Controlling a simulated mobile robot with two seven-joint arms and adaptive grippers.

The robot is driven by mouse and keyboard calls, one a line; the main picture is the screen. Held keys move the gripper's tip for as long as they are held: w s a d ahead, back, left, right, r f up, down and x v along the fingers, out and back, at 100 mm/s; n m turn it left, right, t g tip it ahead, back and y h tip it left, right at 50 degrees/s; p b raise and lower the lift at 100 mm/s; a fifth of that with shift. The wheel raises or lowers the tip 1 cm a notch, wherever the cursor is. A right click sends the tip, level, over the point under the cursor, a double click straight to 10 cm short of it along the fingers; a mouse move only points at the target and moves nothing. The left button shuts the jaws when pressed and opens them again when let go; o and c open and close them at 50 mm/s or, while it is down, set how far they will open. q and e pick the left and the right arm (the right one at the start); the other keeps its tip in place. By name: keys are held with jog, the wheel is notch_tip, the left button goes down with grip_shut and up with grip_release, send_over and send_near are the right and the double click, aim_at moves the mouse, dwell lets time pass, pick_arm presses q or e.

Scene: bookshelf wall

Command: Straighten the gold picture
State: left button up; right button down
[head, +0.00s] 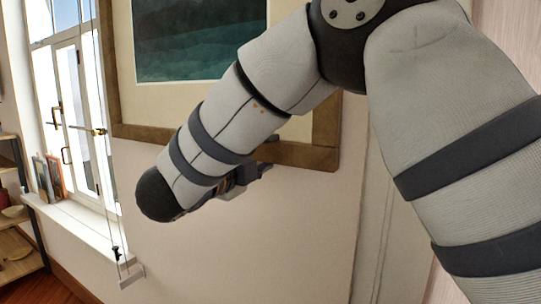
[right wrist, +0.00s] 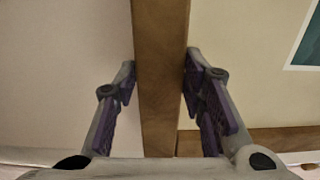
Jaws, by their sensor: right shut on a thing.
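The gold picture (head: 318,152) hangs on the pale wall, with a brownish-gold frame, a cream mat and a dark teal painting. Its lower edge runs down toward the right in the head view; whether that is tilt or viewing angle I cannot tell. My right gripper (head: 262,164) is at the lower edge, mostly hidden behind my forearm. In the right wrist view, the right gripper (right wrist: 160,72) is shut on the frame bar (right wrist: 162,30), one finger on each side, near a corner. My left gripper is not in view.
A window (head: 75,110) with a white sill (head: 80,225) is at the left. Small framed pictures (head: 48,180) stand on the sill. A wooden shelf (head: 18,270) is at the far left. The wall (head: 290,235) below the picture is clear.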

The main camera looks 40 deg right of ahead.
jog(key=shift+r, duration=0.1)
jog(key=c, duration=1)
grip_release()
jog(key=shift+s, duration=0.1)
jog(key=shift+c, duration=0.2)
jog(key=shift+a, duration=0.1)
jog(key=v, duration=1.1)
jog(key=shift+s+a, duration=0.15)
jog(key=shift+a, duration=0.25)
